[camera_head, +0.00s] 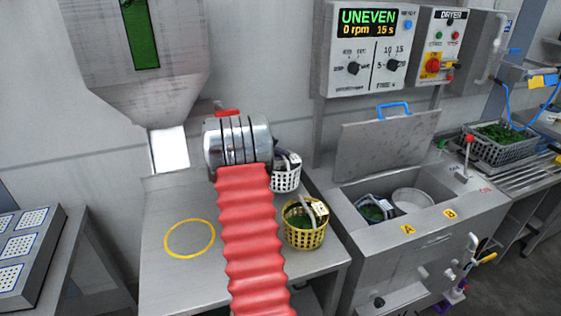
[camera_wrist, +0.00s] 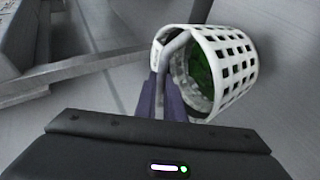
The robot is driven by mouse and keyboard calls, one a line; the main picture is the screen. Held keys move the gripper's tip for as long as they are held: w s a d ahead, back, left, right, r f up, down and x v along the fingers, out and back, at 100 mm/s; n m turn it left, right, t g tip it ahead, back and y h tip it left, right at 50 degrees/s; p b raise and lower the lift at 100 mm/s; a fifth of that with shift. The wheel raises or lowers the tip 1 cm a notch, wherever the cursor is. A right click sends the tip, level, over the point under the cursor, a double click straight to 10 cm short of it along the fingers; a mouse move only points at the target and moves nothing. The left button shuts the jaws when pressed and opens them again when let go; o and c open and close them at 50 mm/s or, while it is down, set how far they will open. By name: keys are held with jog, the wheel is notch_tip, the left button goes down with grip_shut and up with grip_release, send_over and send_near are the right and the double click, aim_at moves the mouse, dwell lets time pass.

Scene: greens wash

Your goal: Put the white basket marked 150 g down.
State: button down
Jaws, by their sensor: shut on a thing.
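The white basket (camera_wrist: 238,62) is a lattice tub with green leaves inside. In the wrist view the dark fingers of my gripper (camera_wrist: 165,97) are closed at its handle and rim. In the head view the white basket (camera_head: 286,181) shows just right of my arm's metal wrist, partly hidden by it, at the back of the steel table (camera_head: 165,285). I cannot tell whether its base touches the table. Its weight mark is not readable. A yellow ring (camera_head: 168,252) is painted on the table, left of my red arm, with nothing inside it.
A yellow basket (camera_head: 304,238) with greens stands on the table, close in front of the white one. The dryer's lid (camera_head: 385,145) is up; well A holds a basket of greens (camera_head: 374,211). Its display (camera_head: 367,22) reads UNEVEN. A hopper (camera_head: 135,60) hangs at left.

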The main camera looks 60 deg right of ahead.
notch_tip(320, 180, down, 3)
jog(key=shift+r, duration=0.1)
jog(key=shift+w, duration=0.1)
jog(key=c, duration=2.3)
grip_release()
jog(key=shift+w+a, duration=0.1)
jog(key=o, duration=0.4)
jog(key=shift+o, duration=0.2)
jog(key=v, duration=1.2)
